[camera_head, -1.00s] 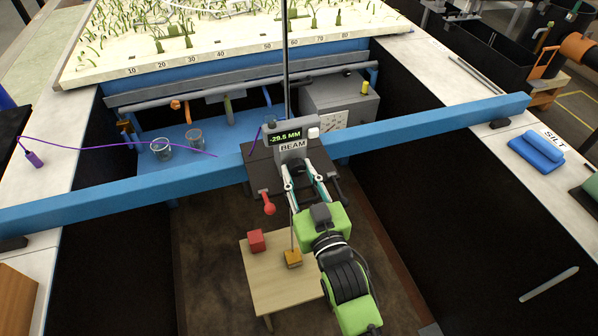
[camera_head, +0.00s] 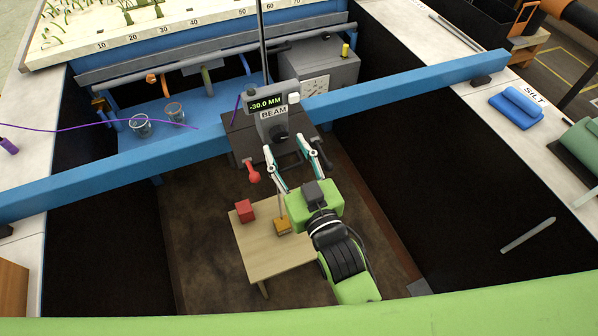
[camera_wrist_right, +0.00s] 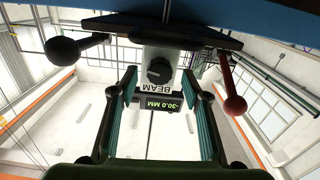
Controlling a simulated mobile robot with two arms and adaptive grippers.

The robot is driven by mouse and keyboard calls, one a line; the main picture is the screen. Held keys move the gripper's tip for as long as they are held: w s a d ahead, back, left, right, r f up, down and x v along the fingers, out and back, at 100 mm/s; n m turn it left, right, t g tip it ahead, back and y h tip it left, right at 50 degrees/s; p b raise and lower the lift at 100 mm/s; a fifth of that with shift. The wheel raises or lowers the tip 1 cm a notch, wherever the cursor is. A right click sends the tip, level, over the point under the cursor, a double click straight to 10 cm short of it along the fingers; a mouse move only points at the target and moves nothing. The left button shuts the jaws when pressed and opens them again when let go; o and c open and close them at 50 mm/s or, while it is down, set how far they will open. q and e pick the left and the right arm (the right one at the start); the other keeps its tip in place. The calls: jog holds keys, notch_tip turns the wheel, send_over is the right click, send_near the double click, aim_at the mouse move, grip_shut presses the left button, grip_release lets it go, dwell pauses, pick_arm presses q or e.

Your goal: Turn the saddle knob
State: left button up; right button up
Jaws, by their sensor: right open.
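The saddle knob (camera_head: 280,138) is a black round knob on the front of the grey saddle (camera_head: 267,124), under the BEAM label and a display reading -30.0 MM. The knob also shows in the right wrist view (camera_wrist_right: 159,70), framed between the fingers. My right gripper (camera_head: 289,149) is open and empty just in front of the knob, with one finger to each side and a gap to it. Its fingers show at left and right in the wrist view (camera_wrist_right: 159,82). My left gripper is not in view.
A red ball-ended lever (camera_head: 253,173) and a black lever (camera_head: 323,160) flank the saddle below the blue beam (camera_head: 400,92). A small wooden table (camera_head: 270,254) with a red cube (camera_head: 244,210) and an orange block (camera_head: 283,226) stands beside my right arm.

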jog(key=v, duration=0.8)
jog(key=shift+s, duration=0.35)
jog(key=shift+d, duration=0.1)
jog(key=s+d+f+g+h+b, duration=0.1)
jog(key=s+f+g, duration=0.15)
jog(key=f, duration=1.05)
jog(key=s+d+f+g+b, duration=0.1)
jog(key=s+d+f+g, duration=0.15)
jog(key=f, duration=1.05)
jog(key=s+f+g+h+b, duration=0.1)
jog(key=s+f+g, duration=0.15)
jog(key=f, duration=1.05)
jog(key=s+d+f+g+h+b, duration=0.1)
jog(key=s+d+f+g, duration=0.2)
jog(key=s+d+f, duration=0.2)
jog(key=s+d+f+m+g+h+b, duration=0.1)
jog(key=s+d+f, duration=0.5)
jog(key=s+f, duration=0.6)
jog(key=s+d+f+g+h+b, duration=0.1)
jog(key=s+d+f+g, duration=0.3)
jog(key=s+f, duration=0.4)
jog(key=shift+s+d+f+m+g+h, duration=0.15)
jog(key=shift+s+d+m+g+h, duration=0.2)
jog(key=shift+s+d, duration=0.35)
jog(key=shift+a, duration=0.1)
